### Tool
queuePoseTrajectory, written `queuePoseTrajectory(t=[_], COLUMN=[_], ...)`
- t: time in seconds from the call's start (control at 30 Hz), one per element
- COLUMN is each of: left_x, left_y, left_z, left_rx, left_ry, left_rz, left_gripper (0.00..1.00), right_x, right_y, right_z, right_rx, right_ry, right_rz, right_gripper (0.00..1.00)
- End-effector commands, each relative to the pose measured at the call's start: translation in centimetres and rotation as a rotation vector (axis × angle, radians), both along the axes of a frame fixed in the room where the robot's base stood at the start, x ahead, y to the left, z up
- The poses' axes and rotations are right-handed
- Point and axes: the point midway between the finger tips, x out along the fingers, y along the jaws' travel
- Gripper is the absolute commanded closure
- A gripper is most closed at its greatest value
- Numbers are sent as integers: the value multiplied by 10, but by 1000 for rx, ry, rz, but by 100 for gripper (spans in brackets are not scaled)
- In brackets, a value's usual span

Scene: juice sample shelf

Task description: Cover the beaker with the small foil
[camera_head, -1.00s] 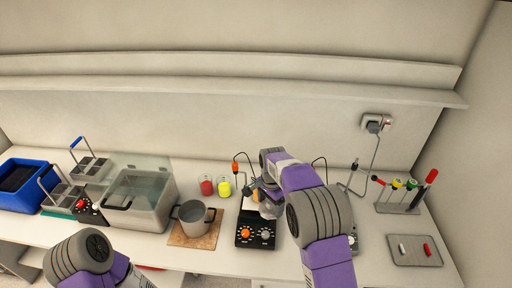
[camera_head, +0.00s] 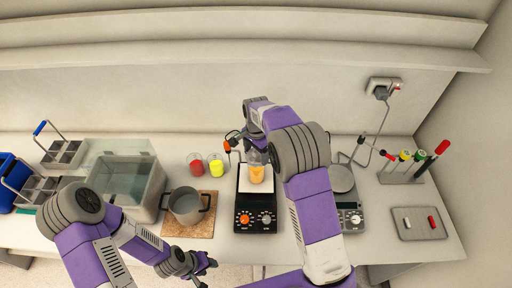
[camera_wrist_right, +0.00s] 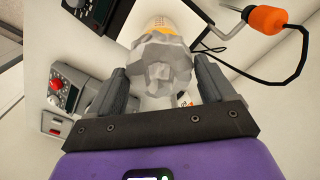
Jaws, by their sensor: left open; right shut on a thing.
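The beaker (camera_head: 257,175) with orange liquid stands on the white top plate of a black two-knob device, near the middle of the head view. Part of it shows at the top of the right wrist view (camera_wrist_right: 157,23). My right gripper (camera_wrist_right: 160,78) is shut on the small foil (camera_wrist_right: 164,66), a grey crumpled, faceted piece between its fingers. The foil overlaps the beaker in the wrist view; I cannot tell whether they touch. In the head view my right arm partly hides the gripper and foil. My left gripper (camera_head: 200,263) is open and empty at the table's front edge.
The black device (camera_head: 256,220) is under the beaker. Left of it are red (camera_head: 196,166) and yellow (camera_head: 215,167) containers and a pot (camera_head: 186,207) on a board. A balance (camera_head: 347,200) is on the right. An orange-handled cable part (camera_wrist_right: 267,20) is close to the foil.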

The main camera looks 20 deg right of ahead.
Motion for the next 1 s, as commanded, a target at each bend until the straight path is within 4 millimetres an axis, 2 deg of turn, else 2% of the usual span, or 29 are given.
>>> queuePoseTrajectory(t=[0.3,0.5,1.0], left_x=[1,0,0], left_y=[0,0,0], left_z=[0,-12,-17], left_rx=[0,0,0], left_ry=[-1,-1,-1], left_rz=[0,0,0], left_gripper=[57,57,57], right_x=[-1,0,0], right_y=[0,0,0], right_z=[-27,-42,-51], right_rx=[1,1,0], right_ry=[3,0,-1], right_rz=[-1,-1,-1], right_gripper=[46,46,46])
